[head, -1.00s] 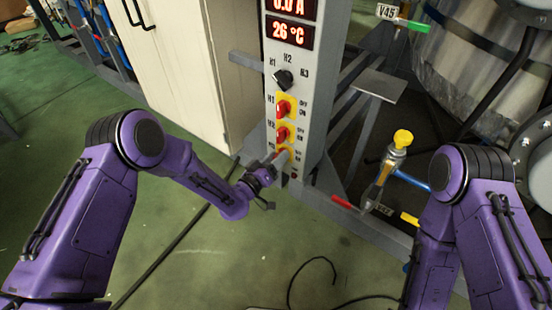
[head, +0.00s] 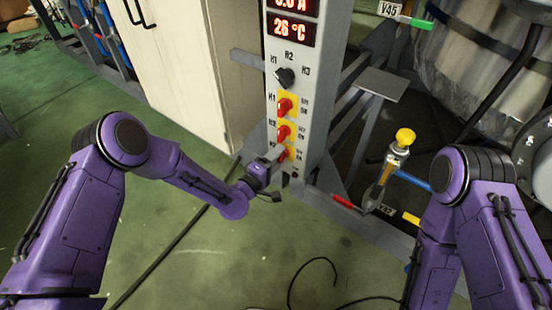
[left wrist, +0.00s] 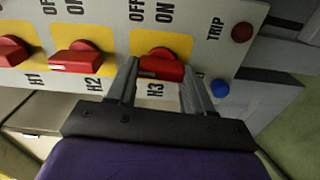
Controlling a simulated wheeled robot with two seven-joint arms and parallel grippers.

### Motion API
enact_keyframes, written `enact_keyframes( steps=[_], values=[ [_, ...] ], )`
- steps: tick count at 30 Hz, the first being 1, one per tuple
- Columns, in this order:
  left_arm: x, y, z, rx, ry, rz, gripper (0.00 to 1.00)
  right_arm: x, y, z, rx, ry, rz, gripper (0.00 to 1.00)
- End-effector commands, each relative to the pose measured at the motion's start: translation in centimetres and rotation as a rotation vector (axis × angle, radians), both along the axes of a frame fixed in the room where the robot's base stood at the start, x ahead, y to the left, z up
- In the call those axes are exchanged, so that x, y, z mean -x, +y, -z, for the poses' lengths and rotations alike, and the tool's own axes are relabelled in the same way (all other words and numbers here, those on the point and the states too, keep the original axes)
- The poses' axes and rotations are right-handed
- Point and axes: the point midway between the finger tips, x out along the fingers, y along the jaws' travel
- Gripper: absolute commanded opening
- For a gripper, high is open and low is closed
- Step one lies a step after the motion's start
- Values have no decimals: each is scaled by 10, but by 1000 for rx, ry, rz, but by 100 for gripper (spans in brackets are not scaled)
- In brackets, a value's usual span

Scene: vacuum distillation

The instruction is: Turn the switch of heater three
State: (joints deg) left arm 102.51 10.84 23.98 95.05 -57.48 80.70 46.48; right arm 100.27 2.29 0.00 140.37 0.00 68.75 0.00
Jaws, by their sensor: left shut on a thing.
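The heater three switch is a red rotary knob (head: 287,154) on a yellow plate, the lowest of three on the grey control panel (head: 312,90). In the left wrist view the H3 knob (left wrist: 162,69) sits between the two fingers of my left gripper (left wrist: 160,75), which is shut on it. Its handle lies roughly along the row, much like the H2 knob (left wrist: 74,60). In the head view my left gripper (head: 276,156) reaches the panel's low end from the left and partly hides the H3 label. My right gripper is out of view.
The H1 knob (head: 284,107) and a black selector (head: 285,77) are higher on the panel. A red trip lamp (left wrist: 242,32) and a blue button (left wrist: 220,88) are close to H3. A cream cabinet (head: 190,70) stands left; a yellow-capped valve (head: 405,138) stands right.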

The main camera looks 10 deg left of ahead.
Motion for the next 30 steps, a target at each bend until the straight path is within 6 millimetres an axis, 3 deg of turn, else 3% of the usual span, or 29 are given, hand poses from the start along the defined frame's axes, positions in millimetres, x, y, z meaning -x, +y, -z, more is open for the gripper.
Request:
enact_keyframes(
  steps=[22,23,25,30],
  values=[
    [1,0,2,77,48,-1,21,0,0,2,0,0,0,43],
    [1,0,2,77,48,-1,54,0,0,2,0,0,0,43],
    [1,0,1,77,48,-1,77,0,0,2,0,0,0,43],
    [0,0,1,76,46,0,77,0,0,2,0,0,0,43]
  ],
)
